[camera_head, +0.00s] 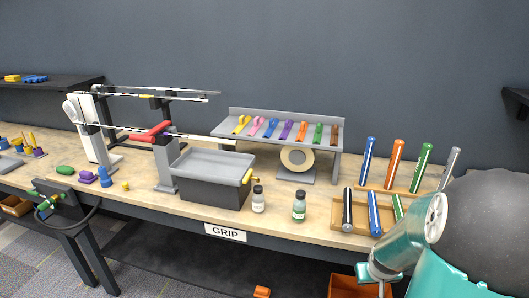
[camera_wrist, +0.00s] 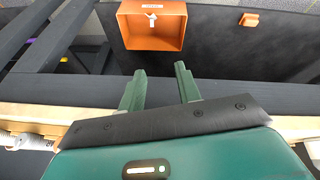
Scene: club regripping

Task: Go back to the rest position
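In the wrist view my gripper (camera_wrist: 160,84) has its two green fingers apart, with nothing between them. The fingers point past the bench edge, towards the floor and an orange bin (camera_wrist: 133,33). In the head view my teal arm is at the lower right, in front of the bench. Its fingertips are not clear there. A golf club (camera_head: 188,135) lies level across the bench fixture, with a red clamp (camera_head: 152,133) around its shaft. My gripper is well away from the club.
The workbench (camera_head: 300,222) holds a grey tray (camera_head: 213,165), two small bottles, a rack of coloured grips (camera_head: 283,122) and upright tubes (camera_head: 394,163). An orange block (camera_head: 262,292) is on the floor.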

